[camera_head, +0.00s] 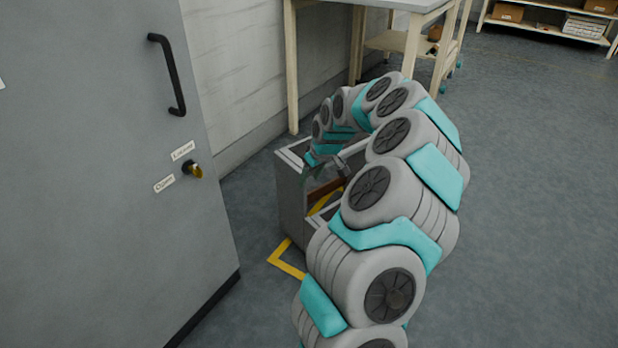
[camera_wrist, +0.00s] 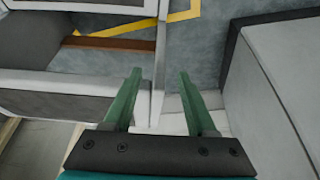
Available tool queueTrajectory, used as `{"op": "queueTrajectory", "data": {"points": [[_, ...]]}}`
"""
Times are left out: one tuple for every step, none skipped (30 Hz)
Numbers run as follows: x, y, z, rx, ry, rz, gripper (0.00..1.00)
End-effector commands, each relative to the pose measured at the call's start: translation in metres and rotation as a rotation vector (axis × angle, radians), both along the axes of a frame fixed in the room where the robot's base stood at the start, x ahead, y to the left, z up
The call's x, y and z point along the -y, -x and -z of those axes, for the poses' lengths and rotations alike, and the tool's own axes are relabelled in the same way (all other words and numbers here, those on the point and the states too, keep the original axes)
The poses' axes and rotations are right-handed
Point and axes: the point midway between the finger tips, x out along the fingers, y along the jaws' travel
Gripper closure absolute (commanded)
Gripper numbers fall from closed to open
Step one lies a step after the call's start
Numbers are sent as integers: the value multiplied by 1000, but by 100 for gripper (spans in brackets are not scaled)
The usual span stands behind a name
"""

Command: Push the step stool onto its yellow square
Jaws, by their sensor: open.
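The step stool (camera_head: 291,205) is grey with two steps and a brown crossbar, upright on the floor beside the grey cabinet. My arm hides much of its right side. The yellow square (camera_head: 287,265) is a taped outline on the floor; one corner shows in front of the stool, and more yellow shows through its frame. In the wrist view, the stool (camera_wrist: 75,103) fills the left, with yellow tape (camera_wrist: 182,15) beyond it. My gripper (camera_wrist: 160,73) is open at the stool's top; a side panel edge appears between its fingers. I cannot tell whether they touch it.
The grey cabinet (camera_head: 110,200) with a black handle stands close on the left. A pale wall (camera_head: 235,80) and a workbench (camera_head: 400,5) are behind the stool. Shelves (camera_head: 550,25) stand far back right. The floor (camera_head: 530,200) on the right is clear.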

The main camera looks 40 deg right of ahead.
Motion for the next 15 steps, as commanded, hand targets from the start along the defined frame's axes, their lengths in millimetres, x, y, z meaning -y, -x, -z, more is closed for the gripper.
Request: {"op": "queueTrajectory", "data": {"points": [[0, -1, 2, -1, 0, 0, 43], [0, -1, 3, -1, -1, 0, 43], [0, -2, 5, -1, -1, 0, 43], [0, -3, 7, -1, -1, 0, 43], [-1, -4, 10, -1, -1, 0, 43], [-1, -6, 13, 0, -1, 0, 43], [-1, -7, 17, 0, 0, 0, 43], [-1, -8, 20, 0, 0, 0, 43], [-2, -11, 25, 0, 0, 0, 43], [-2, -12, 29, 0, -1, 0, 43], [-2, -14, 34, 0, -1, 0, 43], [-2, -16, 40, -2, -2, 0, 43], [-2, -18, 45, -2, -2, 1, 43], [-2, -19, 49, -3, -2, 1, 43], [-2, -21, 54, -3, -2, 1, 43]]}}
